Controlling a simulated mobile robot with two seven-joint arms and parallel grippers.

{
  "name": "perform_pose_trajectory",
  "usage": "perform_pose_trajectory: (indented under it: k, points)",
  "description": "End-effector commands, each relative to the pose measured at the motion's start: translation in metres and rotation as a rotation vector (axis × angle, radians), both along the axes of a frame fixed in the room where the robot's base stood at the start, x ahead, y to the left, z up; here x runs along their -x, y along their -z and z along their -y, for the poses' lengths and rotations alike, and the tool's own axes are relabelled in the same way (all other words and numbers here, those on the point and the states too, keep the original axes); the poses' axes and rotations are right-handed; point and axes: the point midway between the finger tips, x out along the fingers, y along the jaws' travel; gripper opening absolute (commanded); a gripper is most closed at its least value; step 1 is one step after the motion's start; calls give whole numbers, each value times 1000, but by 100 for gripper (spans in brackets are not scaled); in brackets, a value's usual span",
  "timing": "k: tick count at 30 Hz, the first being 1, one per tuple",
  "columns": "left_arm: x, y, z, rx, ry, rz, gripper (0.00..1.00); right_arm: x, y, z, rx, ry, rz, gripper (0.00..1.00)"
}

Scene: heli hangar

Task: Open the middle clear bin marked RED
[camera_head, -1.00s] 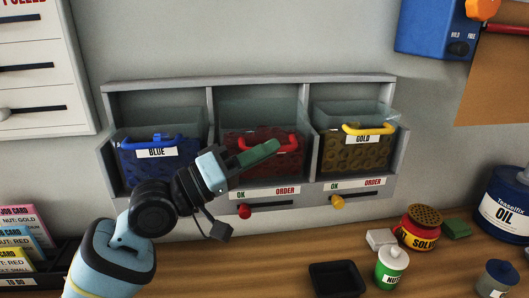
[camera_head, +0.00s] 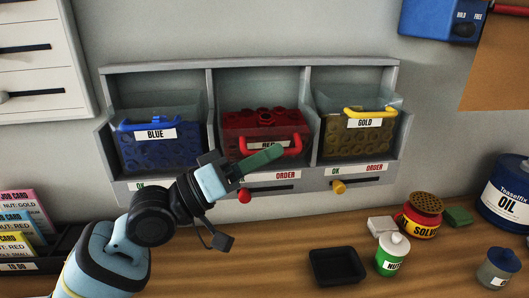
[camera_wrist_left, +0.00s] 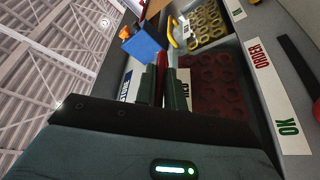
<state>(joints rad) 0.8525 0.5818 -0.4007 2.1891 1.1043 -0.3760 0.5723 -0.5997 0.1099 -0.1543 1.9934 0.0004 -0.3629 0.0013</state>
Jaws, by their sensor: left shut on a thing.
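The middle clear bin marked RED (camera_head: 242,126) sits in the middle compartment of the grey wall rack and holds red nuts. Its front is tipped outward, so the nuts show from above. Its red handle (camera_head: 289,147) runs along the front, and the RED label is partly covered by my gripper. My left gripper (camera_head: 273,152) is at this handle. In the left wrist view, its green fingers (camera_wrist_left: 164,88) are closed on the red handle (camera_wrist_left: 158,66). My right gripper is not in view.
The BLUE bin (camera_head: 160,150) and GOLD bin (camera_head: 355,140) flank it in the grey rack (camera_head: 250,65). A red slider knob (camera_head: 244,196) and a yellow knob (camera_head: 338,187) sit below. A black tray (camera_head: 337,266), pots and an oil can (camera_head: 505,192) stand on the wooden bench.

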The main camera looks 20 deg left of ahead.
Motion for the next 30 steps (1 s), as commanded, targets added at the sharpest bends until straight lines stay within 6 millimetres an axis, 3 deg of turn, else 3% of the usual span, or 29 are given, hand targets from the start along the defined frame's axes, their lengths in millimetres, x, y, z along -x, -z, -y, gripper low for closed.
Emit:
perform_pose_trajectory:
  k: [15,16,20,30]
  points:
    - [-1,3,0,-3,-1,-5,0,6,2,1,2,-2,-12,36]
    - [-1,3,0,-3,-1,-5,15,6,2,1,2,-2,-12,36]
    - [-1,3,0,-2,-1,-4,32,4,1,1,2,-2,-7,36]
    - [0,2,0,-1,-1,-2,33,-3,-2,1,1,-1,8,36]
